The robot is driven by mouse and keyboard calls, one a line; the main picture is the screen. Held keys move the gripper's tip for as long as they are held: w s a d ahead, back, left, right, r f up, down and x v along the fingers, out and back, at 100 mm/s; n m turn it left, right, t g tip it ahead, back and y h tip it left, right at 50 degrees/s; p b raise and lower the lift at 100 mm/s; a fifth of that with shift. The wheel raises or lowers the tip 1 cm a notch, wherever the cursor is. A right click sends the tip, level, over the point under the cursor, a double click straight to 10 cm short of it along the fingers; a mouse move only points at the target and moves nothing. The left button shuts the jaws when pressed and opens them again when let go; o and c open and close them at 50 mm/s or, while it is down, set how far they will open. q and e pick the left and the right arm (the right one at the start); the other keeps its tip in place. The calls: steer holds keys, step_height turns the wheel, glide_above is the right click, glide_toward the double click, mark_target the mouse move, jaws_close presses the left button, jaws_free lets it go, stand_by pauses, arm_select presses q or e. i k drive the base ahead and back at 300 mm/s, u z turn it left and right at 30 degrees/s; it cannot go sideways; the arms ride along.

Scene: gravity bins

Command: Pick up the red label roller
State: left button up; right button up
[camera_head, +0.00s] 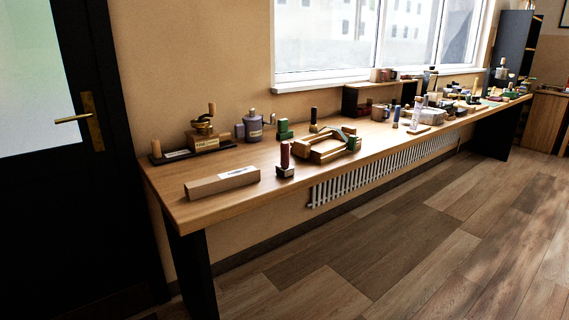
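An object with an upright dark red handle (285,155) and a dark block with a pale label at its base (285,171) stands near the front edge of the long wooden table (225,206). It looks like the red label roller, but it is small in the head view and I cannot make out its details. It stands upright, apart from the wooden box on its left and close to a wooden frame on its right. Neither of my grippers is in view.
A long wooden box (222,183) lies at the table's near end. Many items crowd the far end. The floor (400,260) before the table is clear.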

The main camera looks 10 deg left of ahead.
mark_target(283, 170)
steer(key=z, duration=0.3)
steer(key=i, duration=0.85)
steer(key=z, duration=0.2)
